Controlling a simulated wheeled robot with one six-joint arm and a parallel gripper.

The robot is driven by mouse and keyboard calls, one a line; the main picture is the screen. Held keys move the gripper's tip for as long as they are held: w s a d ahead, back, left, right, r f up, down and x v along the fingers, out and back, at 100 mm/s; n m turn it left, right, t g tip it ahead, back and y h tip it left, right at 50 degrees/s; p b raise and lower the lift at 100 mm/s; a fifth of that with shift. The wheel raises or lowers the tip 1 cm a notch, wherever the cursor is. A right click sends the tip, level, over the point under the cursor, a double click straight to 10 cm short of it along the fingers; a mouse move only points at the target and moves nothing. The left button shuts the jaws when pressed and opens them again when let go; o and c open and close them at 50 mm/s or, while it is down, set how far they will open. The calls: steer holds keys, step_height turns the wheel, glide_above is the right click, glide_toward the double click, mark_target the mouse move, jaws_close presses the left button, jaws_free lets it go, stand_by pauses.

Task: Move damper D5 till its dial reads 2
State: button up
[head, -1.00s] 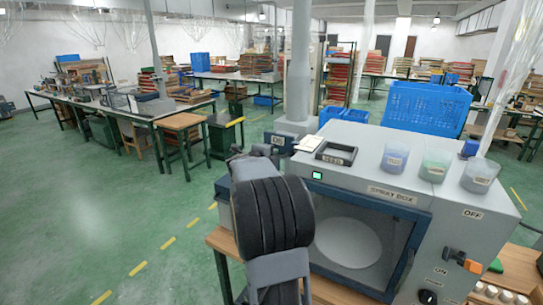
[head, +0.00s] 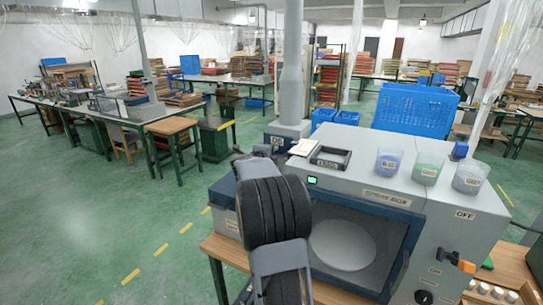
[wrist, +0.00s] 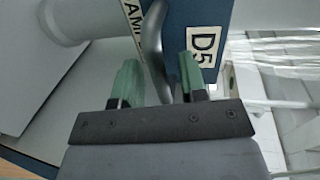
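Damper D5 shows in the wrist view as a blue box face with a "D5" label (wrist: 204,47) and a second label that is partly cut off. A curved grey metal lever (wrist: 154,45) runs down in front of it. My gripper (wrist: 163,80) has two green fingers, set apart, with the lever passing between them and a gap visible beside it. In the head view the damper's blue box (head: 277,141) stands behind the spray box at the base of the grey duct. My arm hides the gripper there. The dial's reading cannot be seen.
The grey spray box (head: 450,235) stands close right of my arm, with a dark tray (head: 331,158) and several cups on top. A blue crate (head: 416,113) is behind it. Green floor (head: 110,215) is open at left; a wooden stool (head: 173,127) stands beyond.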

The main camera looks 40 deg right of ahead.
steer(key=b+v, duration=0.2)
steer(key=v, duration=1.2)
steer(key=shift+b, duration=0.3)
steer(key=shift+w, duration=0.2)
steer(key=w+a+f+n+t+y, duration=0.2)
steer(key=w+a+n+t+y, duration=0.25)
steer(key=n, duration=0.25)
steer(key=a+f+n+t+y, duration=0.2)
steer(key=a+f+n+y, duration=0.3)
steer(key=a+n+y, duration=0.6)
steer(key=s+a+f+n+g, duration=0.3)
steer(key=s+a+n, duration=0.2)
steer(key=s, duration=0.5)
steer(key=s+a+f+n+g, duration=0.4)
steer(key=s+a+n, duration=0.2)
steer(key=s+n, duration=0.3)
steer(key=shift+s+a, duration=0.3)
steer(key=shift+s, duration=0.8)
